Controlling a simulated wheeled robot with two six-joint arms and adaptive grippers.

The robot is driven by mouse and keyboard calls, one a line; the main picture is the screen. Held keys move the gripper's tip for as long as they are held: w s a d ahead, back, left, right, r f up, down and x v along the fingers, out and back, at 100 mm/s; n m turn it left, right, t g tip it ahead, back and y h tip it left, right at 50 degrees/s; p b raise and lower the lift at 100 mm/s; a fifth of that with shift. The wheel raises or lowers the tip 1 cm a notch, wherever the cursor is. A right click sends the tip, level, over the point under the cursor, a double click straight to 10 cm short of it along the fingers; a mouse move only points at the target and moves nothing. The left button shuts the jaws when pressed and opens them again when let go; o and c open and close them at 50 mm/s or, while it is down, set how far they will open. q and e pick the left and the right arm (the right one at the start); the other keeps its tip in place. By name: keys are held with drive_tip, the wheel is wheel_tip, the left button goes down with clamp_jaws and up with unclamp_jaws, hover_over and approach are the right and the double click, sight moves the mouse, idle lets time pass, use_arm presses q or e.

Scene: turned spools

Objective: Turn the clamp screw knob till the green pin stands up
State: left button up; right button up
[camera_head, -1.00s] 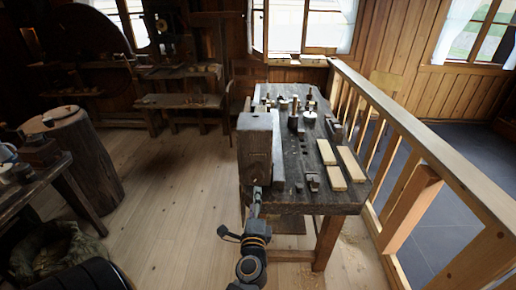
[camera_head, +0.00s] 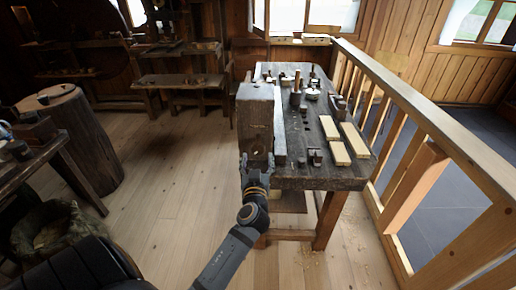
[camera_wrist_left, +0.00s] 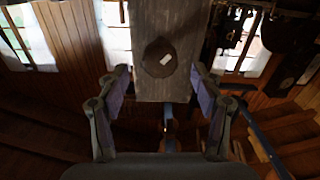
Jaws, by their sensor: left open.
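The wooden clamp block (camera_head: 256,112) stands upright at the near left end of the workbench. A dark round knob (camera_wrist_left: 158,58) with a small pale mark sits on its near face in the left wrist view. I cannot make out a green pin in either view. My left gripper (camera_head: 257,160) is in front of that face, its fingers spread left and right. In the left wrist view the open fingers (camera_wrist_left: 160,80) flank the lower end of the block, with the knob between and slightly above the tips. Nothing is held. My right gripper is not in view.
A wooden railing (camera_head: 430,135) runs along the right. A log stump (camera_head: 82,140) stands at left. The floor left of the bench is clear.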

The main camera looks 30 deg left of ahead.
sight(258, 152)
use_arm(q)
drive_tip(key=x, duration=0.5)
drive_tip(key=shift+w+p, duration=0.1)
drive_tip(key=shift+p, duration=0.3)
drive_tip(key=c, duration=1.1)
